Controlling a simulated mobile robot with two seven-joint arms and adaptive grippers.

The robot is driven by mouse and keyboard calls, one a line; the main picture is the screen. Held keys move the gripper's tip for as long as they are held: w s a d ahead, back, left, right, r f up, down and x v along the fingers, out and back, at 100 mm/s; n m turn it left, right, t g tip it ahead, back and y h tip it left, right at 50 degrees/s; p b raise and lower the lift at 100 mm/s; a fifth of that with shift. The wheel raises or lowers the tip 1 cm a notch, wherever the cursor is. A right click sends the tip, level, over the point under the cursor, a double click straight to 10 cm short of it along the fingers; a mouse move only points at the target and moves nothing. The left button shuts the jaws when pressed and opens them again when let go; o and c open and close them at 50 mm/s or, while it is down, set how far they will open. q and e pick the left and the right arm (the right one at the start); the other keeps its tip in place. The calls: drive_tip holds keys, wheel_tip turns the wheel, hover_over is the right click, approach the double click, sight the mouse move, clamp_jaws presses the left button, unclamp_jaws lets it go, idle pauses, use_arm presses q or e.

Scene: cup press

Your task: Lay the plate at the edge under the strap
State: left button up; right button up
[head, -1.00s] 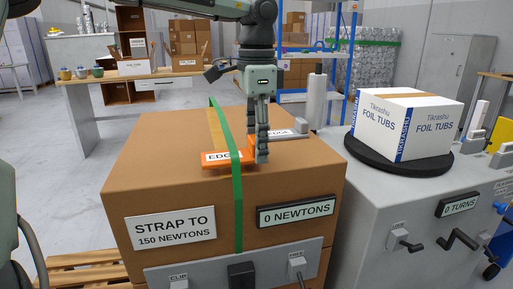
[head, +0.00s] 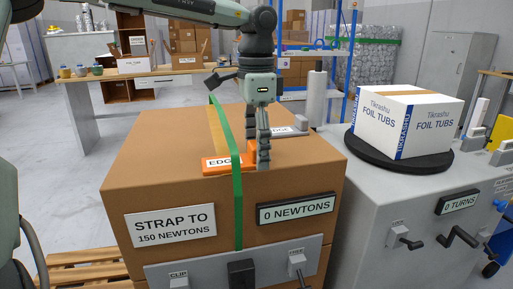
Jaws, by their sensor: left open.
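The orange plate (head: 212,168) with a white EDGE label lies on top of the large brown box, close to its front edge. The green strap (head: 237,195) runs over the box top and down its front, crossing over the plate and hiding part of the label. My left gripper (head: 264,160) points down at the plate's right end, just right of the strap. It is open, and its fingers hide part of that end; I cannot tell whether they touch it. My right gripper is not in view.
The brown box (head: 310,165) carries a 0 NEWTONS display (head: 297,208) and a STRAP TO 150 NEWTONS sign (head: 170,225). A grey labelled piece (head: 290,130) lies behind the gripper. A white carton (head: 407,122) stands on a black turntable (head: 440,162) at right.

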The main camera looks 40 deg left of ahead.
use_arm(q)
drive_tip(key=shift+r+p, duration=0.3)
drive_tip(key=shift+p, duration=0.05)
wheel_tip(320, 180, up, 12)
drive_tip(key=shift+f, duration=0.15)
idle(0.6)
